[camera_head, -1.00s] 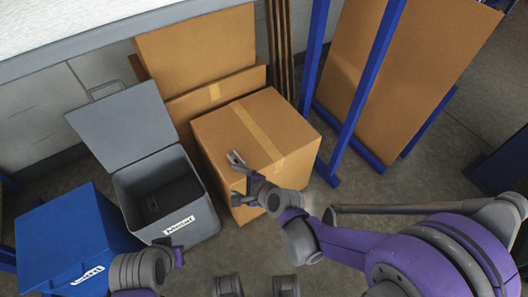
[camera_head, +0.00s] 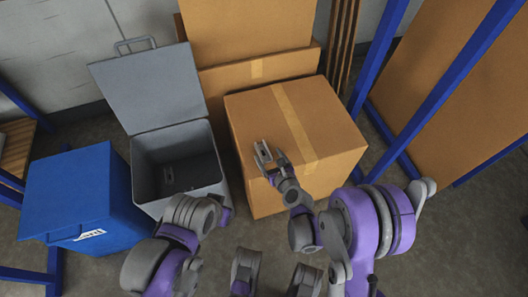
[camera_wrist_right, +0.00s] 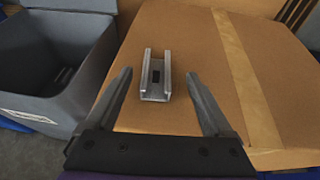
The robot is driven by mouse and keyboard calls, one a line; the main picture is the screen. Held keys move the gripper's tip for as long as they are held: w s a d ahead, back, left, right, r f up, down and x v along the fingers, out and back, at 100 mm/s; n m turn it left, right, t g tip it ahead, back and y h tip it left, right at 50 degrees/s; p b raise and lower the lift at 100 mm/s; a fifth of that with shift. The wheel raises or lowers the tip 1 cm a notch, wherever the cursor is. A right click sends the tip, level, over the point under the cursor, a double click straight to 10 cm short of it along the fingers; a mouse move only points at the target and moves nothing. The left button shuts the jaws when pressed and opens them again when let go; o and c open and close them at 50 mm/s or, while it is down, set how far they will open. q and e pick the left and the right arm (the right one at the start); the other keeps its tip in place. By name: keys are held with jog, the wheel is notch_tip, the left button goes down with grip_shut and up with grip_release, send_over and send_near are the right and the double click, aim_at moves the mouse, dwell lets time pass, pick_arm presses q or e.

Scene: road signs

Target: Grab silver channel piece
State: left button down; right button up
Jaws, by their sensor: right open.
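The silver channel piece (camera_wrist_right: 154,90) is a short U-shaped metal length with a dark slot in its floor. It lies open side up on top of the cardboard box (camera_head: 335,122). My right gripper (camera_head: 270,156) is open over the left part of the box top. In the right wrist view, the open fingers (camera_wrist_right: 158,76) stand left and right of the channel, with a gap on each side. Nothing is held between them. In the head view, the channel is small and hard to separate from the fingers.
A grey bin (camera_head: 212,160) with its lid up stands left of the box, with a small dark piece inside. A blue bin (camera_head: 65,190) stands further left. Larger cardboard (camera_head: 250,35) is behind, and a blue rack post (camera_head: 445,85) stands at right.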

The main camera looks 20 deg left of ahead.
aim_at(263, 153)
jog(key=b+x, duration=0.1)
jog(key=x, duration=0.4)
jog(key=shift+s+a+f, duration=0.1)
jog(key=shift+a+f, duration=0.05)
jog(key=shift+a, duration=0.05)
grip_shut()
